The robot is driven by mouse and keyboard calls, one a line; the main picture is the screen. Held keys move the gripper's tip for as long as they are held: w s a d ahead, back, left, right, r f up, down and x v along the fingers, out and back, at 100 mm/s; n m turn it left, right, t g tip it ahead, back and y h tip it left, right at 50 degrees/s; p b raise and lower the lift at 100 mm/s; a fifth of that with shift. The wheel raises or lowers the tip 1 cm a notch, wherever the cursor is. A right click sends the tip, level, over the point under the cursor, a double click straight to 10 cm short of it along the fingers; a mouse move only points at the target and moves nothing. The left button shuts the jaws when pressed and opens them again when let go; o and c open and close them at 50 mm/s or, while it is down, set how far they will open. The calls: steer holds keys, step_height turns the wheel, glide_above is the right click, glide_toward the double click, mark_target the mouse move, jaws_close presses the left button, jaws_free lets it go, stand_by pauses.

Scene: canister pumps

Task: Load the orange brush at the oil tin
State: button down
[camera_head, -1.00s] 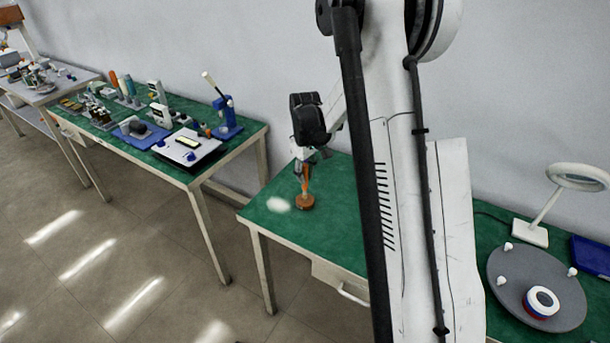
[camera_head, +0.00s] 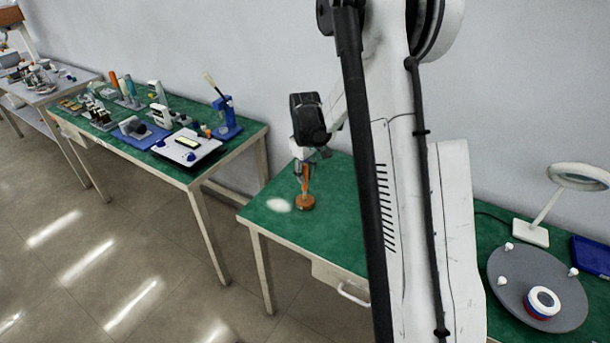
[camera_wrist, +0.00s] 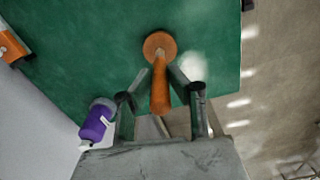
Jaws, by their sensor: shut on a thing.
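The orange brush (camera_head: 306,203) has a round flat disc at the bottom and a slim handle. It stands upright near the front left corner of the green table. My gripper (camera_head: 303,177) is above it, fingers down, shut on the handle. The wrist view shows the brush (camera_wrist: 159,46) with its handle running between the two fingers. Whether its disc touches the table or is slightly raised I cannot tell. I cannot make out an oil tin for certain. The wrist view shows a purple bottle (camera_wrist: 96,122) at lower left and an orange item (camera_wrist: 10,45) at upper left.
My arm hides the middle of the near table (camera_head: 330,222). To its right are a grey round plate (camera_head: 505,285) with white knobs, a white-and-red ring (camera_head: 542,302) and a magnifier lamp (camera_head: 575,177). A second green table (camera_head: 205,155) at left holds a blue press (camera_head: 227,120) and several devices.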

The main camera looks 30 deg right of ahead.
mark_target(305, 164)
steer(key=shift+r, duration=0.1)
steer(key=shift+r+p, duration=1.4)
steer(key=shift+r, duration=2)
